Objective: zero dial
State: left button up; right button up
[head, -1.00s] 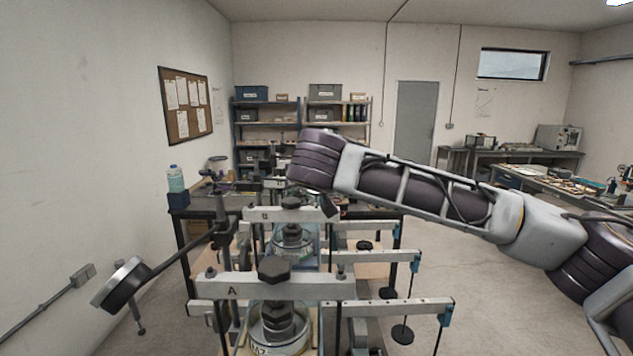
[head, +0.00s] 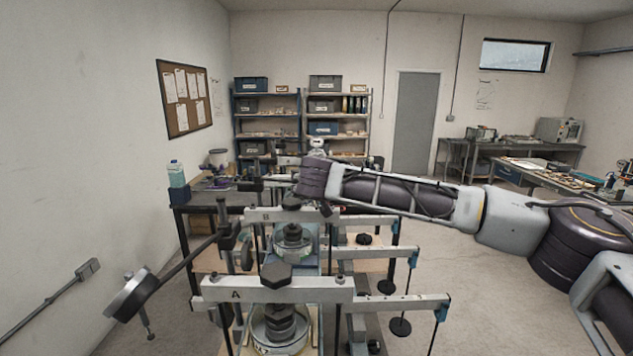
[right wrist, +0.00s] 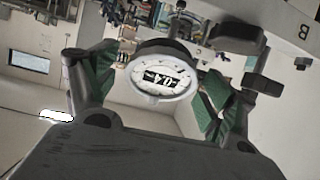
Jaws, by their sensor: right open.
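A round dial gauge (right wrist: 160,78) with a white rim shows in the right wrist view. Its dark display seems to read 0.4; I cannot tell the sign. My right gripper (right wrist: 155,88) is open, its green-padded fingers on either side of the dial, with a visible gap. In the head view my right arm reaches in from the right above lever frame B (head: 262,215); the gripper's fingers are not clear there. My left gripper is out of view.
A beam lettered B (right wrist: 285,22) with dark knobs (right wrist: 238,38) lies close right of the dial in the right wrist view. Hanging weights (head: 400,326) are right of the frames. A dark workbench (head: 182,203) stands behind. Floor at the right is clear.

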jog(key=shift+w+f, duration=0.15)
jog(key=shift+w, duration=0.2)
jog(key=shift+c, duration=0.4)
jog(key=c, duration=1)
jog(key=shift+s+a, duration=0.1)
jog(key=shift+a, duration=0.15)
jog(key=shift+s+a+n+b, duration=0.15)
jog(key=shift+n+b, duration=0.15)
jog(key=shift+b, duration=0.15)
jog(key=shift+o, duration=0.3)
jog(key=shift+s+a+n+y+b, duration=0.2)
jog(key=shift+n+y+b, duration=0.1)
jog(key=shift+y+b, duration=0.2)
jog(key=shift+w+d+r+n+b, duration=0.1)
jog(key=shift+r+n+b, duration=0.1)
jog(key=shift+n+b, duration=0.3)
jog(key=shift+c, duration=0.2)
